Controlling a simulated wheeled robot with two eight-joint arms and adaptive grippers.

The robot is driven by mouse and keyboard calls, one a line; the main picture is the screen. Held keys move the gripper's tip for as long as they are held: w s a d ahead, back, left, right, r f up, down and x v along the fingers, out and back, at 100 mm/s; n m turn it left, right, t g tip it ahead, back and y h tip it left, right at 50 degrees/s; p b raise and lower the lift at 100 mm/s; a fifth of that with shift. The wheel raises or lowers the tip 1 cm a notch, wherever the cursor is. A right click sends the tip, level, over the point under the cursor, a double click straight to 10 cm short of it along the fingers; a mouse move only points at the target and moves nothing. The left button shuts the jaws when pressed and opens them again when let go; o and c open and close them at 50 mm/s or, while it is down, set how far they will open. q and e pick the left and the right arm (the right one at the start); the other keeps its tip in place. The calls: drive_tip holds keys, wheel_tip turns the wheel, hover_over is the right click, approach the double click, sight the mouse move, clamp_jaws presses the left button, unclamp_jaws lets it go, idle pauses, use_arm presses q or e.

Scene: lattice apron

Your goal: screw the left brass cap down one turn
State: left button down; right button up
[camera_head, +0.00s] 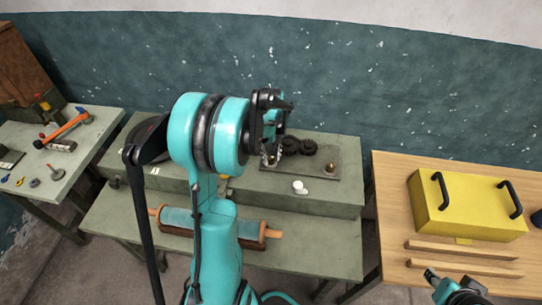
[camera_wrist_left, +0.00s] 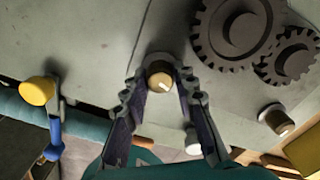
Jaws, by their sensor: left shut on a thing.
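The left brass cap (camera_wrist_left: 160,79) shows in the left wrist view as a round brass top with a pale mark, on a grey base. My left gripper (camera_wrist_left: 160,88) has one finger on each side of it and is shut on it. In the head view my left gripper (camera_head: 271,152) is over the left end of the dark plate (camera_head: 318,160), and the arm and fingers hide the left cap. The right brass cap (camera_head: 330,168) stands at the plate's right end; it also shows in the left wrist view (camera_wrist_left: 281,122). My right gripper (camera_head: 431,276) is at the lower right, its jaws too small to read.
Two dark gears (camera_head: 290,146) (camera_head: 308,147) lie on the plate between the caps. A small white piece (camera_head: 299,187) stands in front. A teal roller (camera_head: 245,225) lies on the lower shelf. A yellow box (camera_head: 465,205) and wooden bars (camera_head: 465,250) are on the right table.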

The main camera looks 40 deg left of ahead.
sight(271, 156)
use_arm(q)
drive_tip(key=m, duration=0.5)
drive_tip(key=shift+m, duration=0.3)
idle(0.5)
drive_tip(key=c, duration=1.2)
unclamp_jaws()
drive_tip(key=shift+r, duration=0.1)
wheel_tip(271, 156, up, 12)
